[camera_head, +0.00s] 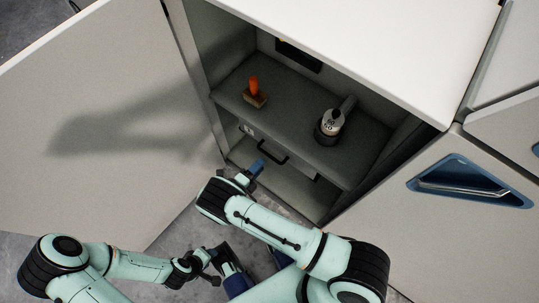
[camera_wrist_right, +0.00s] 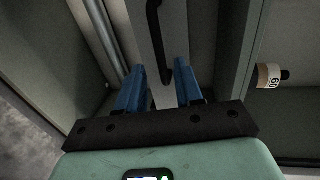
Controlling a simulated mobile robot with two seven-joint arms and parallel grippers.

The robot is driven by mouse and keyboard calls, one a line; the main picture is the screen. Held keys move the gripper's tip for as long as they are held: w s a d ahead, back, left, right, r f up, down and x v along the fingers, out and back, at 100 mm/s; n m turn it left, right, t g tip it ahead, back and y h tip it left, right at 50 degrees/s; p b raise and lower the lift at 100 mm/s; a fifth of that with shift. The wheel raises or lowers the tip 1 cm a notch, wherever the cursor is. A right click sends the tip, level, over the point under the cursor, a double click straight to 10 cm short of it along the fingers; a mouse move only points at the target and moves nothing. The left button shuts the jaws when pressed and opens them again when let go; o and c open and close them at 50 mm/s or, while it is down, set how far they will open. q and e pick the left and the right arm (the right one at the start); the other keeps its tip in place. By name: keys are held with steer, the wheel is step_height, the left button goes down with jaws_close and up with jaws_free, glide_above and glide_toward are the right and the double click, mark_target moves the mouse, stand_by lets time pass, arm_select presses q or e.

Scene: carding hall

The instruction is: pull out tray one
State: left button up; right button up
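Tray one appears to be the grey drawer-like tray (camera_head: 310,176) in the open cabinet, with a small pale label on its front, too small to read. A black bar handle (camera_head: 272,152) is on its front; it also shows upright in the right wrist view (camera_wrist_right: 154,40). My right gripper (camera_head: 254,172) is just in front of the tray, below the handle.
The cabinet door (camera_head: 110,110) stands wide open at the left. On the shelf above the handle are an orange-handled block (camera_head: 255,94) and a grey cylindrical object with numbers (camera_head: 331,122). A closed panel with a blue recessed handle (camera_head: 465,183) is at the right.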

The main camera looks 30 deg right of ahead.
mark_target(269, 155)
steer(key=x, duration=0.7)
steer(key=shift+w+d, duration=0.1)
steer(key=shift+d, duration=0.05)
jaws_close()
